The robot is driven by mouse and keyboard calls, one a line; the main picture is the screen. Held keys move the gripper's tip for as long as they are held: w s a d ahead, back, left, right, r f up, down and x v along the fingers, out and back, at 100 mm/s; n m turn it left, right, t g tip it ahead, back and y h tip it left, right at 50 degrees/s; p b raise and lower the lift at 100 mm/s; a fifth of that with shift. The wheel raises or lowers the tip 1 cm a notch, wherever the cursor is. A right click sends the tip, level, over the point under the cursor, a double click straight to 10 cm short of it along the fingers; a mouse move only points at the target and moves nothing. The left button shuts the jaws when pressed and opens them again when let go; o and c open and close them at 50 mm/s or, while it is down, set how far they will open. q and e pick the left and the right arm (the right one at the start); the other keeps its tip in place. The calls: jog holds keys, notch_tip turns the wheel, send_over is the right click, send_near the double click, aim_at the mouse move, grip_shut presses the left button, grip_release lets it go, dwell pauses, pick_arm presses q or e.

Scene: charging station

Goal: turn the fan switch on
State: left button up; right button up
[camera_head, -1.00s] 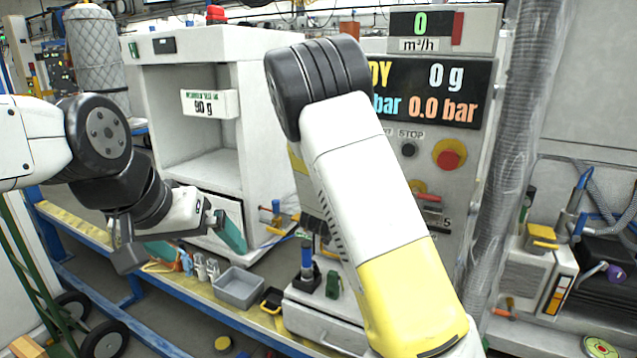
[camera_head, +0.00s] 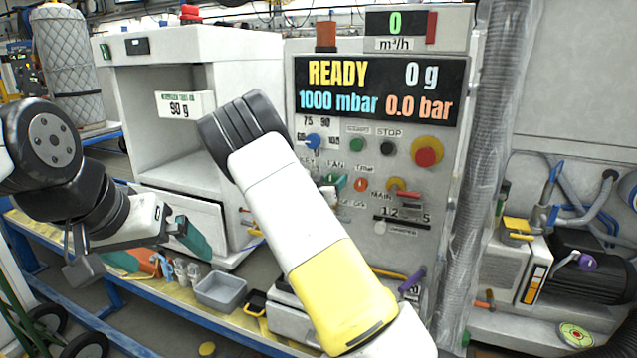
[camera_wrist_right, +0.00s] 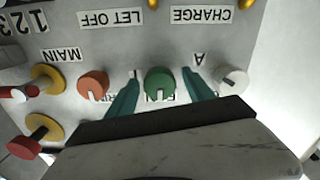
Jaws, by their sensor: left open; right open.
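The fan switch is a round green knob (camera_wrist_right: 160,84) with a slot, on the grey control panel (camera_wrist_right: 205,42) in the right wrist view. Its label is mostly hidden behind my right gripper. My right gripper (camera_wrist_right: 161,76) is open, with one teal finger on each side of the green knob; I cannot tell whether they touch it. My left gripper (camera_head: 180,232) is open and empty, away from the panel at the left.
An orange knob (camera_wrist_right: 93,85) and a white knob (camera_wrist_right: 233,80) flank the green one closely. A red-and-yellow emergency stop (camera_head: 427,152) and the main switch (camera_head: 396,184) sit further right. A grey bin (camera_head: 221,289) stands on the bench below.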

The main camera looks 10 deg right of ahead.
grip_shut()
jog(key=shift+m, duration=0.3)
jog(key=m, duration=0.4)
jog(key=shift+d, duration=0.1)
jog(key=m, duration=0.9)
jog(key=shift+m, duration=2.1)
